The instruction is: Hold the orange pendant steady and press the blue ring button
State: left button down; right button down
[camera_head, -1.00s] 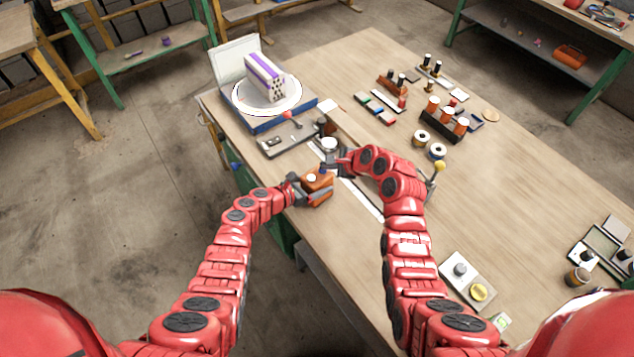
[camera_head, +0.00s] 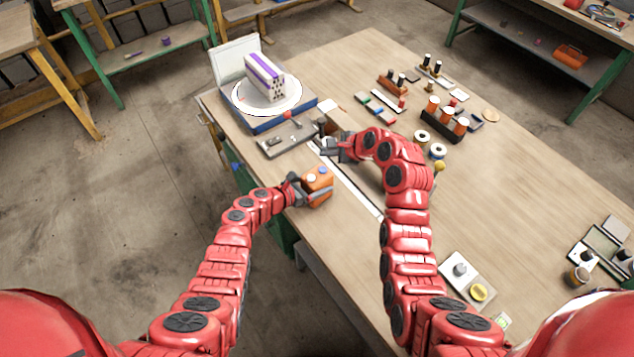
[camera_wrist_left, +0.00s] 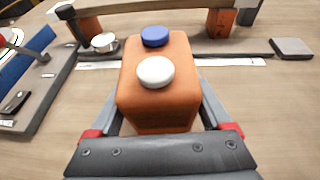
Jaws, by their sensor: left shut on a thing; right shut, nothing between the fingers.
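The orange pendant (camera_head: 317,187) is a box near the left edge of the bench. It has a blue button (camera_head: 323,169) and a white button (camera_head: 310,178) on its top face. In the left wrist view the pendant (camera_wrist_left: 158,105) stands between my fingers, with the blue button (camera_wrist_left: 155,36) behind the white one (camera_wrist_left: 155,72). My left gripper (camera_head: 306,191) is shut on the pendant's sides. My right gripper (camera_head: 330,149) is shut and empty, beyond the pendant and apart from it. Both buttons are uncovered.
A purple-striped hollow brick (camera_head: 264,76) sits on a round white plate (camera_head: 285,102) at the far left. A grey tray (camera_head: 288,139) lies between that and my right gripper. Spools and small blocks stand at the back right. The middle right of the bench (camera_head: 500,190) is clear.

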jog(key=shift+r, duration=0.25)
pick_arm(q)
grip_release()
jog(key=shift+a, duration=0.1)
